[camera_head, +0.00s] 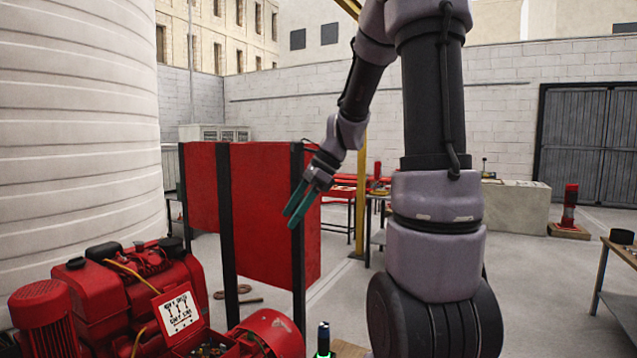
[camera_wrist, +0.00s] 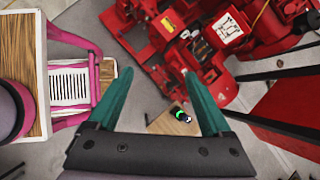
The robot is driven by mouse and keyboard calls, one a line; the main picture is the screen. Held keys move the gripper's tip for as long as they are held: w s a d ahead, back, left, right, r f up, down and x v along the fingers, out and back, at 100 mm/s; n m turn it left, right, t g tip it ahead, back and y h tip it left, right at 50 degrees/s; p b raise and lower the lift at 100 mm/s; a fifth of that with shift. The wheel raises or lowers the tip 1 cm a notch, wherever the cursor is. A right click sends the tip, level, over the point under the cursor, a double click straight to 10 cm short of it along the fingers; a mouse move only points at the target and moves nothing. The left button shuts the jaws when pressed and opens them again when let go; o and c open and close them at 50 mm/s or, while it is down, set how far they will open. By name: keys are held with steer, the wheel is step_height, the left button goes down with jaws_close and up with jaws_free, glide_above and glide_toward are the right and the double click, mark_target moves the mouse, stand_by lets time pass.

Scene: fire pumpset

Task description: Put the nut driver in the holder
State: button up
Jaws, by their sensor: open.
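My gripper (camera_head: 293,214) has teal fingers, open and empty, in mid-air in front of the red panel. Its fingers spread wide in the wrist view (camera_wrist: 157,78). A small upright black and green tool (camera_head: 323,340), apparently the nut driver, shows at the bottom edge of the head view.
The red pumpset (camera_head: 120,290) fills the lower left. Red panels on black posts (camera_head: 262,205) stand behind it. The wrist view shows a pink frame (camera_wrist: 72,80) beside a wooden tabletop (camera_wrist: 22,75) on the left. A workbench (camera_head: 620,258) is at far right.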

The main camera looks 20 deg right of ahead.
steer(key=s+r+n+t+h, duration=0.2)
steer(key=s+r+n, duration=0.2)
steer(key=s+n, duration=0.3)
steer(key=s+r+n+t+h, duration=0.2)
steer(key=s+r+n, duration=0.3)
steer(key=s+n, duration=0.3)
steer(key=shift+s+r+t+h, duration=0.2)
steer(key=shift+t+h, duration=0.1)
steer(key=shift+t, duration=0.3)
steer(key=shift+a, duration=0.1)
